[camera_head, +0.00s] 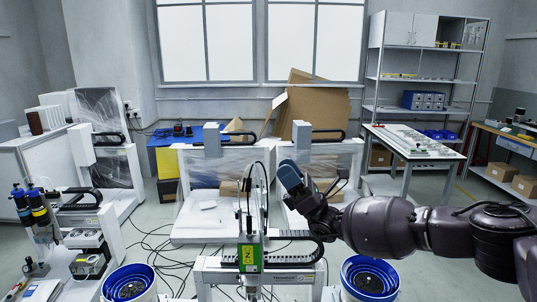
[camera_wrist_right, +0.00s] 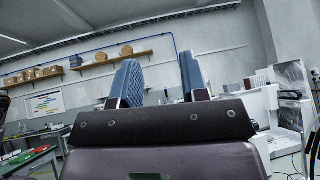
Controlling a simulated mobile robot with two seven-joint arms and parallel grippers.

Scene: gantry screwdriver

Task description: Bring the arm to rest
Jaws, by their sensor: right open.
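My right arm (camera_head: 385,228) reaches in from the right in the head view, roughly level. My right gripper (camera_head: 289,177) has blue finger pads and is near the middle of the head view, above and behind the gantry screwdriver (camera_head: 251,258). In the right wrist view its two blue fingers (camera_wrist_right: 158,82) stand apart with nothing between them, so it is open and empty. The gantry's yellow-green marked block and vertical cable loop stand just left of the gripper; I cannot tell the exact gap. My left arm and gripper are not in view.
Blue-rimmed buckets stand at the front left (camera_head: 130,284) and front right (camera_head: 370,278). White gantry machines (camera_head: 210,228) stand behind. A parts table (camera_head: 412,143) and shelf rack (camera_head: 423,62) are at the back right. Loose cables lie on the floor.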

